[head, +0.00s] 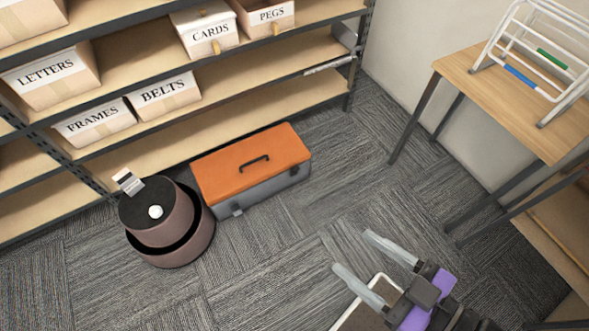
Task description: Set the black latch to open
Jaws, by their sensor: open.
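A toolbox with an orange lid (250,163) and a grey body stands on the carpet by the shelves, its lid down. A black handle (254,163) lies on top. A small grey latch-like piece (237,210) shows low on its front near the left corner; a dark spot is on the front farther right, too small to read. I cannot tell which is the black latch or how it is set. My gripper (353,251) is open and empty, right of and nearer than the toolbox, with its two pale fingers apart and pointing up-left.
A round brown two-tier object (165,230) with a white knob and a small card stands close left of the toolbox. Shelves with labelled boxes (165,92) run behind. A wooden table (505,95) with a white rack stands right. Carpet between toolbox and gripper is clear.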

